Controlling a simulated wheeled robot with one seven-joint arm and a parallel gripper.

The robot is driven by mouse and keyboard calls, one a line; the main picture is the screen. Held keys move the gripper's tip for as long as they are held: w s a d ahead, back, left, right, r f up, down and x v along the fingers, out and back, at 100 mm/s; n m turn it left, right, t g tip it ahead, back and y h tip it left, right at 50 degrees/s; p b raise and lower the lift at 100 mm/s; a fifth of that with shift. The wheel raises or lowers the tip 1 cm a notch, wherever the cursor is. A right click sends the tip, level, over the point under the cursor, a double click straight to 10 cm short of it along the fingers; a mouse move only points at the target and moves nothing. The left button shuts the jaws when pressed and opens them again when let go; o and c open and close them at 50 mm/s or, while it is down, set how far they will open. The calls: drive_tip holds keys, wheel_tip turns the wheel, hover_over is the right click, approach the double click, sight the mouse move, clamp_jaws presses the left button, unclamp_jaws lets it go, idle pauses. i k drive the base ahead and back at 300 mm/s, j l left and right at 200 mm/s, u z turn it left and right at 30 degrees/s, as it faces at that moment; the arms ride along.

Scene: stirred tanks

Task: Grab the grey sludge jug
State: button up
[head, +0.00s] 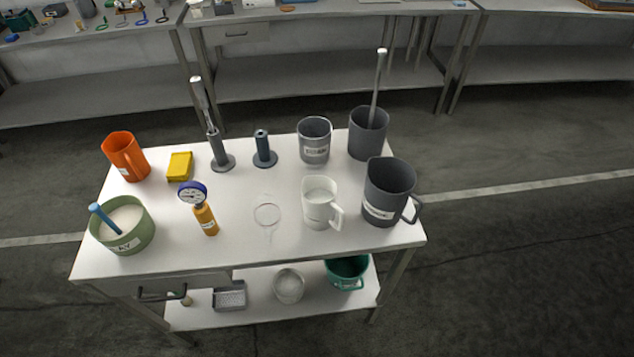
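A large dark grey jug (388,189) stands upright at the right end of the white table (235,245). It has a pale label low on its front, too small to read for certain, and a handle (412,209) on its right side. It looks like the grey sludge jug. Its mouth is open, and I cannot tell what is inside. My gripper is not in view.
An orange jug (124,158) and green bowl (126,237) stand left. Floor right of the table is clear.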

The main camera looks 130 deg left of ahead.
sight(390, 184)
drive_tip(key=u, duration=3.65)
drive_tip(key=i+l+u, duration=0.1)
drive_tip(key=i+u, duration=0.15)
drive_tip(key=u, duration=0.2)
drive_tip(key=i+l+u, duration=0.15)
drive_tip(key=u, duration=0.35)
drive_tip(key=i+l+u, duration=0.2)
drive_tip(key=u, duration=0.25)
drive_tip(key=i+l+u, duration=0.15)
drive_tip(key=l+u, duration=0.5)
drive_tip(key=u, duration=0.25)
drive_tip(key=i+l, duration=0.05)
